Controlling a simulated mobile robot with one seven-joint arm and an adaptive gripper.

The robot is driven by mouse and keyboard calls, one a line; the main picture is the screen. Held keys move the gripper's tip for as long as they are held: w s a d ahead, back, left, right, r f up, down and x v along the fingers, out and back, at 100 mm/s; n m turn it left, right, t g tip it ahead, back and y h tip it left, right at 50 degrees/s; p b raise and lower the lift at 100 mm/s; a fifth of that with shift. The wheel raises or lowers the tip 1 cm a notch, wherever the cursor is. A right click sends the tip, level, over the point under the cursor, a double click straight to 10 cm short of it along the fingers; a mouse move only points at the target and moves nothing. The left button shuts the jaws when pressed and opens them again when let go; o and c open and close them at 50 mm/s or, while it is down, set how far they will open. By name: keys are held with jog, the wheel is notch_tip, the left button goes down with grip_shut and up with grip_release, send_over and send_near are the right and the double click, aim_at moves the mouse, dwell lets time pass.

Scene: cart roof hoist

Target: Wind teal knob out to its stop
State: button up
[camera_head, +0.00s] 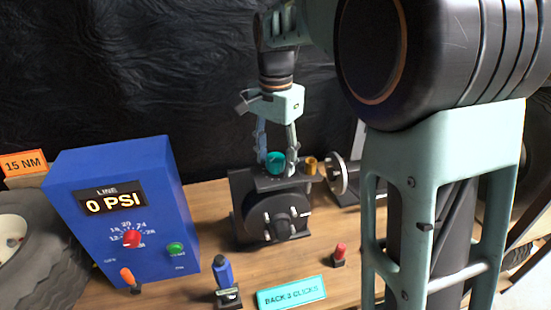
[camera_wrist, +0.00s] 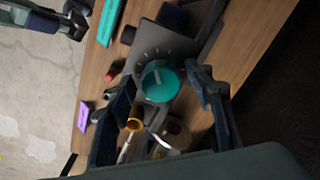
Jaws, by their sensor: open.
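The teal knob (camera_head: 275,161) stands on top of a black box-like unit (camera_head: 243,199) on the wooden bench. In the wrist view the teal knob (camera_wrist: 160,81) shows from above, with a pale pointer line on its face and tick marks on the dark plate beside it. My gripper (camera_head: 275,155) points down over the knob with its fingers on either side. In the wrist view my gripper (camera_wrist: 165,85) is open, one finger left of the knob and one right. I see a gap at the right finger; whether the left finger touches the knob is unclear.
A brass-coloured cylinder (camera_head: 308,165) and a metal disc (camera_head: 337,175) stand right of the knob. A blue box (camera_head: 120,160) reading 0 PSI stands left. In front are a blue-handled switch (camera_head: 224,275), a red knob (camera_head: 339,254) and a teal sign (camera_head: 291,294) reading BACK 3 CLICKS.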

jog(key=c, duration=1.1)
